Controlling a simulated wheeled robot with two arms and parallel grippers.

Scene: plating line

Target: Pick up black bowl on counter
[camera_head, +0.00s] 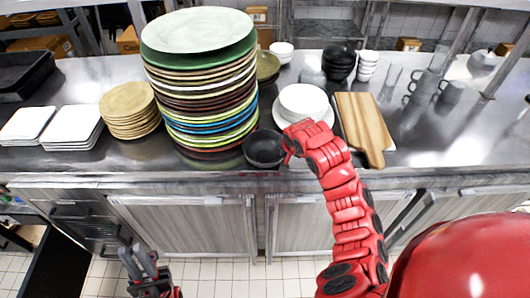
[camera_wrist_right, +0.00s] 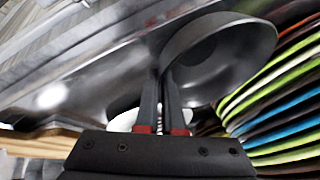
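The black bowl (camera_head: 265,149) is at the front edge of the counter, just right of the tall plate stack. In the right wrist view the bowl (camera_wrist_right: 228,60) shows beyond the fingers, its near rim between the tips. My right gripper (camera_wrist_right: 163,75) is shut on that rim, its two fingers close together. In the head view my right gripper (camera_head: 287,150) is at the bowl's right side, mostly hidden by my red arm. I cannot tell whether the bowl touches the counter. My left gripper (camera_head: 142,263) is low in front of the cabinets, fingers apart and empty.
The tall stack of coloured plates (camera_head: 205,100) stands close to the bowl's left. White bowls (camera_head: 303,100) on a plate and a wooden board (camera_head: 362,125) are to the right. Dark bowls (camera_head: 339,62) stand farther back. Tan plates (camera_head: 128,108) and square white plates (camera_head: 75,127) are left.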

